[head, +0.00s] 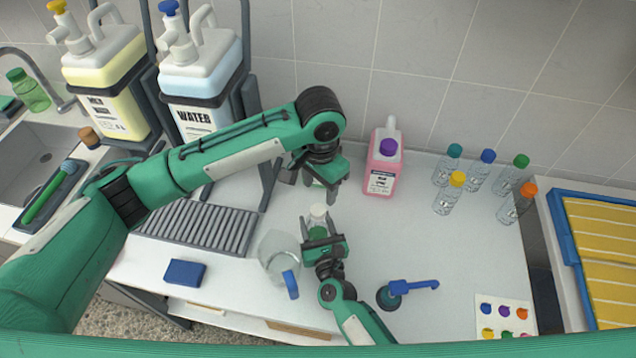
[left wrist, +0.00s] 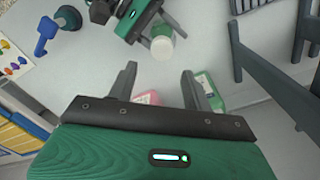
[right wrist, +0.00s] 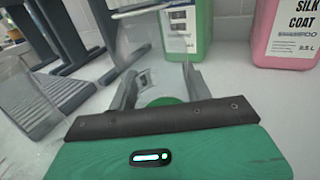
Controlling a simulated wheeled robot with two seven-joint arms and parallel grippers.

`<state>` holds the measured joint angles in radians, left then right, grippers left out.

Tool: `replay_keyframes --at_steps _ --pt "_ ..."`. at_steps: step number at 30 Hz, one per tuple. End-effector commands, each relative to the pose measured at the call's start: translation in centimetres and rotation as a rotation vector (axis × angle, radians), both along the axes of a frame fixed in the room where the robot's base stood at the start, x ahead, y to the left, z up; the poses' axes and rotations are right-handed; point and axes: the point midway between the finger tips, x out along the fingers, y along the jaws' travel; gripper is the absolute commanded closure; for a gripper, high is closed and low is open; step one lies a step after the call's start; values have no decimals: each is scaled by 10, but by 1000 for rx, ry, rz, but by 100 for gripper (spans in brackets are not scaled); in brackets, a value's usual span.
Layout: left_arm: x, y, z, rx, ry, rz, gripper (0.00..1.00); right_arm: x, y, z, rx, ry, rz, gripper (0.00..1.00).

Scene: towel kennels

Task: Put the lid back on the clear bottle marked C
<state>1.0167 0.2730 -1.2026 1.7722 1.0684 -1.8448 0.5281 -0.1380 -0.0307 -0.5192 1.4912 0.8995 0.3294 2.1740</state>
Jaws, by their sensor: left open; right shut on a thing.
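My right gripper (head: 322,238) is shut on a small white and green object (head: 318,212) above the counter. It also shows in the left wrist view (left wrist: 162,48); I cannot tell whether it is a lid or a small bottle. My left gripper (head: 320,188) is open and empty, just behind and above it; its spread fingers show in the left wrist view (left wrist: 160,80). Small clear bottles with teal (head: 447,166), blue (head: 480,172), green (head: 511,176), yellow (head: 449,194) and orange (head: 517,204) caps stand at the right. No letter C is readable.
A pink jug (head: 382,170) stands at the wall; a green jug (right wrist: 186,30) is beside it. A clear pitcher (head: 277,252) stands close left of my right gripper. A blue sponge (head: 185,273), a blue-handled tool (head: 392,296) and a dotted card (head: 500,320) lie in front. The centre-right counter is clear.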

Motion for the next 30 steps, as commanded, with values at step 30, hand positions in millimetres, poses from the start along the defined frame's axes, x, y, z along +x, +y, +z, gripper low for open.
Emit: replay_keyframes --at_steps 30 --pt "1 4 -43 5 6 213 49 0 0 0 0 0 0 100"
